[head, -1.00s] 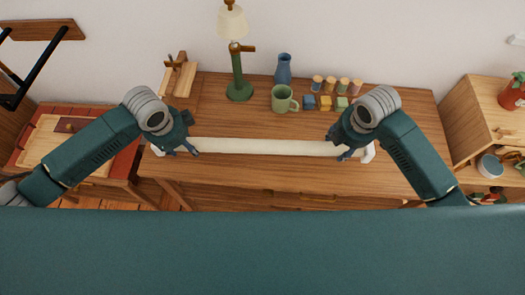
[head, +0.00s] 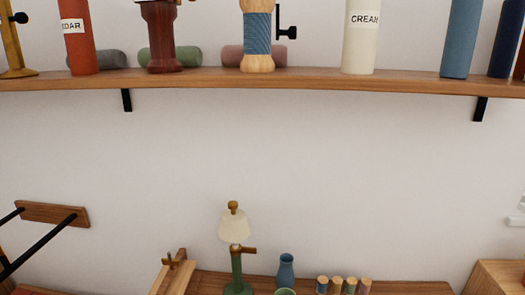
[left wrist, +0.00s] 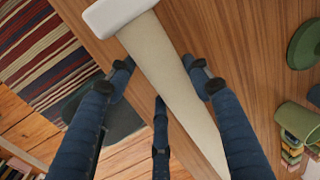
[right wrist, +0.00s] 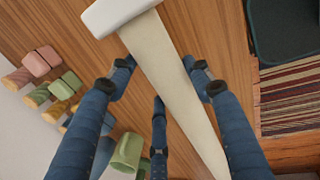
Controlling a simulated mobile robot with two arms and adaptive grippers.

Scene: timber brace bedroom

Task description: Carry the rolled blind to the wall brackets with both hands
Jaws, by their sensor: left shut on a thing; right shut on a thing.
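The rolled blind is a long cream tube with white end caps. In the left wrist view the blind (left wrist: 160,60) runs between the fingers of my left gripper (left wrist: 158,72), which are closed around it near one white end cap. In the right wrist view the blind (right wrist: 165,65) runs between the fingers of my right gripper (right wrist: 158,72), closed around it near the other cap. The wooden desk (left wrist: 235,40) lies beneath; any gap is unclear. The head view shows neither gripper nor the blind. White pieces (head: 517,215) on the wall at its right edge may be a bracket.
A wall shelf (head: 300,82) on black supports (head: 127,100) holds several rolls and spools. A lamp (head: 234,230), a blue vase (head: 286,270) and several small spools (head: 337,285) stand on the desk. A green mug (right wrist: 127,152) is near my right gripper.

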